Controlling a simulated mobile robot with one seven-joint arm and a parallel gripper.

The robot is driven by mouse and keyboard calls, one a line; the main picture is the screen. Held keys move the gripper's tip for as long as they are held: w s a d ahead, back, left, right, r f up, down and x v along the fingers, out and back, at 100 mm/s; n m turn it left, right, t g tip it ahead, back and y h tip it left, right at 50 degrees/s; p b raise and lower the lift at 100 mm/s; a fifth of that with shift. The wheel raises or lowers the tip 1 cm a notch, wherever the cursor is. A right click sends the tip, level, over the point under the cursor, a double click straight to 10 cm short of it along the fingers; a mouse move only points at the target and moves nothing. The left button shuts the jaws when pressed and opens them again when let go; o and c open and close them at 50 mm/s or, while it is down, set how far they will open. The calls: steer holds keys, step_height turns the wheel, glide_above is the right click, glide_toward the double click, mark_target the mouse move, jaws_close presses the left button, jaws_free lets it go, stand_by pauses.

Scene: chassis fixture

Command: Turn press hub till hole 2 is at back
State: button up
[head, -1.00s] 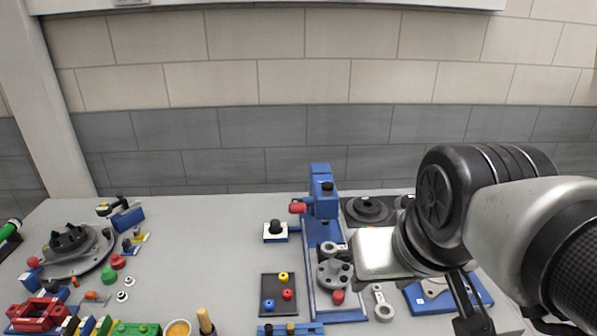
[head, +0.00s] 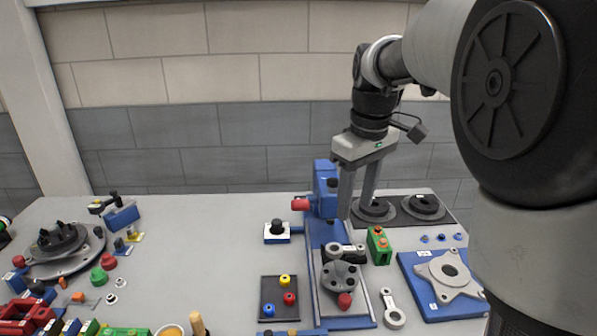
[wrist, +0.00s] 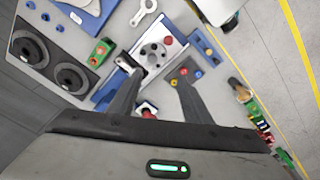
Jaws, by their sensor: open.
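The press hub (head: 340,277) is a grey disc with several dark holes on the press's base plate, at the front of the blue press (head: 326,200). A red knob (head: 345,300) sits at its front edge. The hub (wrist: 152,54) and red knob (wrist: 168,41) also show in the wrist view. The hole numbers are too small to read. My gripper (head: 354,212) is open and empty, above and behind the hub, beside the press column. In the wrist view its fingers (wrist: 153,68) frame the hub but are apart from it.
A green block (head: 379,246) and a grey link (head: 392,308) are right of the hub. A blue plate with a grey flange (head: 447,276) lies farther right. A dark tray (head: 268,310) with coloured knobs is left. The press's red handle (head: 300,205) sticks out left.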

steer(key=n+g, duration=0.1)
steer(key=n, duration=0.1)
glide_above(341, 264)
step_height(341, 264, down, 4)
step_height(341, 264, down, 18)
steer(key=b, duration=0.2)
steer(key=shift+r+b, duration=0.25)
steer(key=shift+b, duration=0.05)
steer(key=shift+s, duration=0.1)
steer(key=c, duration=1.1)
